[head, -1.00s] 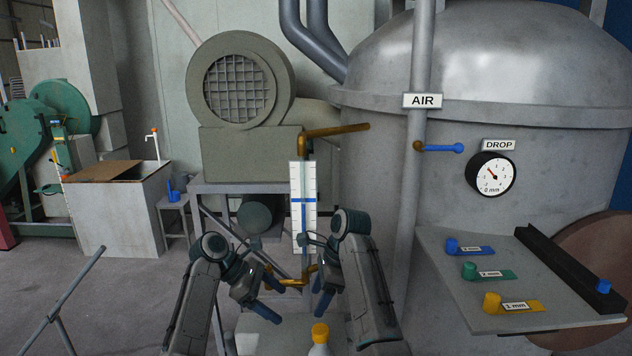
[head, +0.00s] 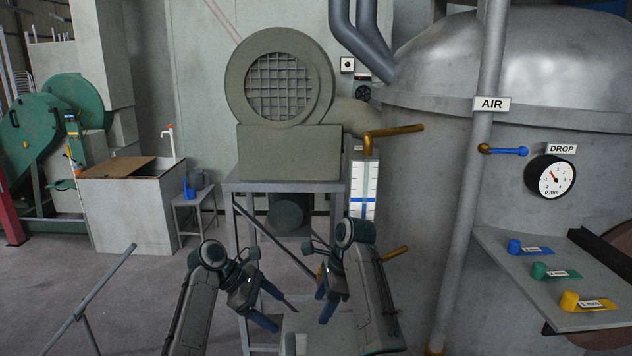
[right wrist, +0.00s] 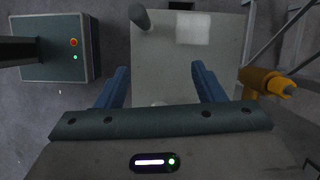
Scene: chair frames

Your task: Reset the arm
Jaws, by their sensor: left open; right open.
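My left gripper (head: 268,306) is in the lower middle of the head view, with its blue fingers apart and nothing between them. My right gripper (head: 324,298) is just to its right, angled inward toward it, also open. In the right wrist view the two blue fingers of my right gripper (right wrist: 162,88) stand wide apart over a pale grey surface (right wrist: 165,65). I see no object held in either gripper. Both arms are bent, with the grippers close together but apart.
A blower (head: 288,90) on a metal stand (head: 232,186) stands behind my arms. A large tank (head: 430,190) with a gauge (head: 550,177) and a shelf (head: 500,262) of coloured tags is at right. A rail (head: 95,293) crosses the lower left. Open floor (head: 130,300) lies at left.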

